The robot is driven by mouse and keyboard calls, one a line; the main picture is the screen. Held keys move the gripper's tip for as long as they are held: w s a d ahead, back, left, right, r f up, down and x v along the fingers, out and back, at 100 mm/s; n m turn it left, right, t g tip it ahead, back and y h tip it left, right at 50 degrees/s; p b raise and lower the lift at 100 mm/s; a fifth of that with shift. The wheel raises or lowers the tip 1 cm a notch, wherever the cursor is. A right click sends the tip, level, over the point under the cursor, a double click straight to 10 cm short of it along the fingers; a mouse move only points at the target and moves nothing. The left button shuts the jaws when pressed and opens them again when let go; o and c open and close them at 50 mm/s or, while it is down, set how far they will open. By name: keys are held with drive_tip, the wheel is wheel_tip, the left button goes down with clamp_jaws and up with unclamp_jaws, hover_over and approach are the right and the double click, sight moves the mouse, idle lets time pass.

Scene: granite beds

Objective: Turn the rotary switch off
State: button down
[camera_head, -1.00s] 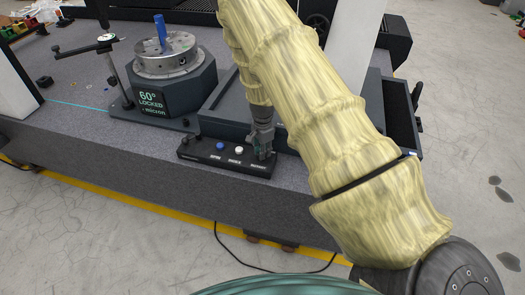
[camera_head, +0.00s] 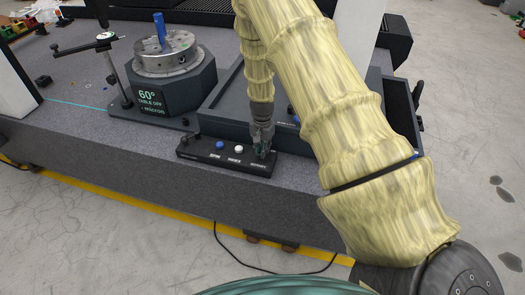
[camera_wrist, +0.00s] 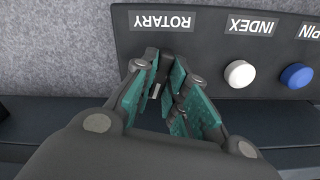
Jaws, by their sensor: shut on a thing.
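The rotary switch (camera_wrist: 164,70) is a small dark knob at the ROTARY label of a black control panel (camera_head: 205,157). Its label reads upside down in the wrist view, where the panel (camera_wrist: 205,75) fills the upper right. My gripper (camera_wrist: 168,82) is shut on the knob, with teal finger pads on both sides that hide much of it. In the head view my gripper (camera_head: 262,147) points down at the panel's right end and hides the knob. The display (camera_head: 150,102) on the turntable housing reads "60° TABLE OFF".
A white INDEX button (camera_wrist: 239,74) and a blue button (camera_wrist: 296,75) stand beside the knob. A round metal turntable (camera_head: 165,55) with a blue pin sits behind the panel. A dark tray (camera_head: 225,110) lies behind the gripper. The granite (camera_head: 80,135) in front is clear.

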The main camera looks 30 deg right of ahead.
drive_tip(key=n, duration=0.4)
drive_tip(key=shift+w+b, duration=0.1)
drive_tip(key=shift+b, duration=0.3)
drive_tip(key=shift+n, duration=1.5)
drive_tip(key=c, duration=1.4)
unclamp_jaws()
drive_tip(key=shift+c, duration=0.2)
wheel_tip(320, 180, up, 12)
